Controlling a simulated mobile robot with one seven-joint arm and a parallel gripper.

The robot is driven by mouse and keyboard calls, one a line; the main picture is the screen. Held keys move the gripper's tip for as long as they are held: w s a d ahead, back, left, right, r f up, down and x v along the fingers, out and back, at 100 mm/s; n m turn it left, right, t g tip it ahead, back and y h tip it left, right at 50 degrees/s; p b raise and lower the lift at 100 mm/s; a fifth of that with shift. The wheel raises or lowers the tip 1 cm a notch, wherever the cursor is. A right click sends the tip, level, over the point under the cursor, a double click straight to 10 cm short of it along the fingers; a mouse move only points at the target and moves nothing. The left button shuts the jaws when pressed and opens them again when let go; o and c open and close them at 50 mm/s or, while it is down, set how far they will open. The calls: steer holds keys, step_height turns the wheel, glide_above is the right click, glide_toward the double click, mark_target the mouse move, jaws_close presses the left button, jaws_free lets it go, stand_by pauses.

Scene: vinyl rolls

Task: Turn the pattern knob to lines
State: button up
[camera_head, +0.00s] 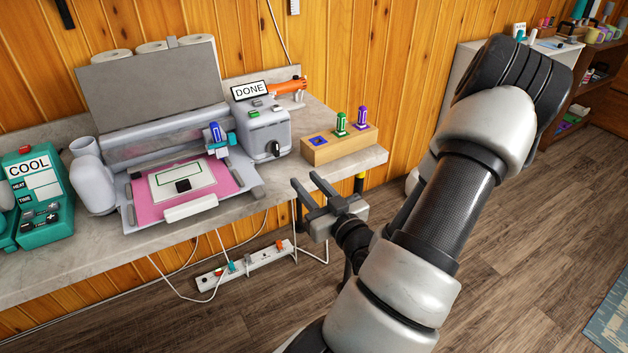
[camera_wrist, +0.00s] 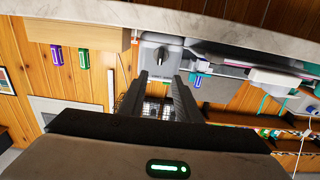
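The knob (camera_head: 275,150) is black and sits on the front of a grey control box (camera_head: 263,133) at the right side of the cutting machine. The knob also shows in the wrist view (camera_wrist: 160,55), straight ahead of my fingers; that view is upside down. The pattern marks around it are too small to read, so I cannot tell its setting. My gripper (camera_head: 304,180) is open and empty, just off the counter's front edge. It is in front of the knob, a little to its right and lower in the head view, and apart from it.
A wooden block (camera_head: 339,147) with green and purple pens stands right of the control box. The grey cutting machine (camera_head: 150,150) with a pink mat (camera_head: 155,212) is to the left. A DONE sign (camera_head: 249,91) stands behind the box. A power strip (camera_head: 245,265) lies below.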

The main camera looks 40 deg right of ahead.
steer(key=shift+p+v, duration=0.95)
steer(key=shift+v, duration=0.35)
